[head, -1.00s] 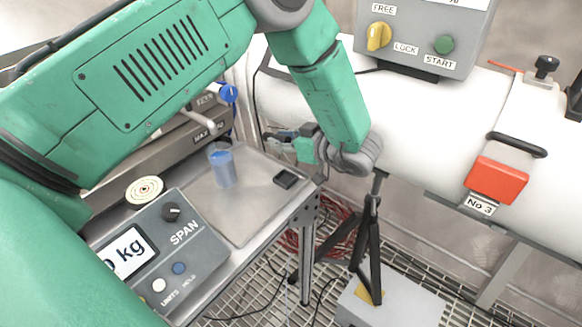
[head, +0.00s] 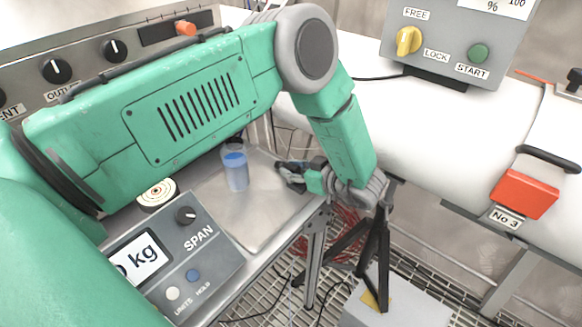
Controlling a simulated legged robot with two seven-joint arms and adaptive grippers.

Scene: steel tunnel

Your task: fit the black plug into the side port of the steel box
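My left gripper (head: 289,175) is low over the right part of the scale's steel pan (head: 262,225), its fingers pointing left. Its fingers are dark and small, and I cannot tell whether they are open or shut. A small black block, possibly the black plug, lay on the pan here in the earlier frame. Now the gripper covers that spot, and I cannot tell the block from the dark fingers. I cannot make out a steel box with a side port. My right gripper is not in view.
A cup of blue liquid (head: 236,172) stands on the pan, left of the gripper. The scale's display panel (head: 170,262) is in front. A white pipe (head: 440,135) with a grey control box (head: 450,40) and red block (head: 525,190) runs along the right. A black stand (head: 378,245) rises nearby.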

